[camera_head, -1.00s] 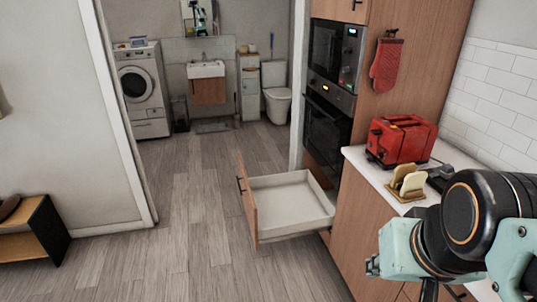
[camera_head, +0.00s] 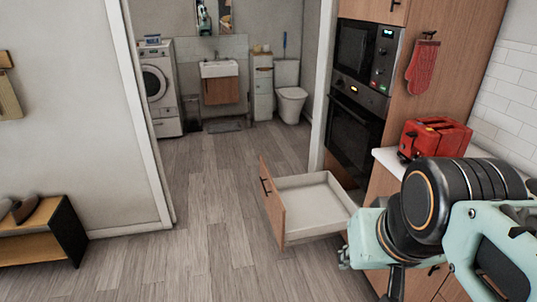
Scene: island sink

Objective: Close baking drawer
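The baking drawer (camera_head: 315,203) is pulled far out below the built-in ovens. Its wooden front (camera_head: 272,204) with a dark handle (camera_head: 265,185) faces left, towards the open floor. The white inside of the drawer looks empty. My arm reaches in from the lower right, in front of the counter. A dark part that seems to belong to my gripper (camera_head: 394,283) points down at the bottom edge, right of the drawer and apart from it. The fingertips do not show clearly, so their opening cannot be told.
The oven (camera_head: 354,130) and microwave (camera_head: 365,52) stand above the drawer. A red toaster (camera_head: 435,137) sits on the counter at right. A low bench (camera_head: 65,228) stands at far left. The wood floor (camera_head: 195,220) left of the drawer is clear. A doorway leads to a washing machine (camera_head: 160,85).

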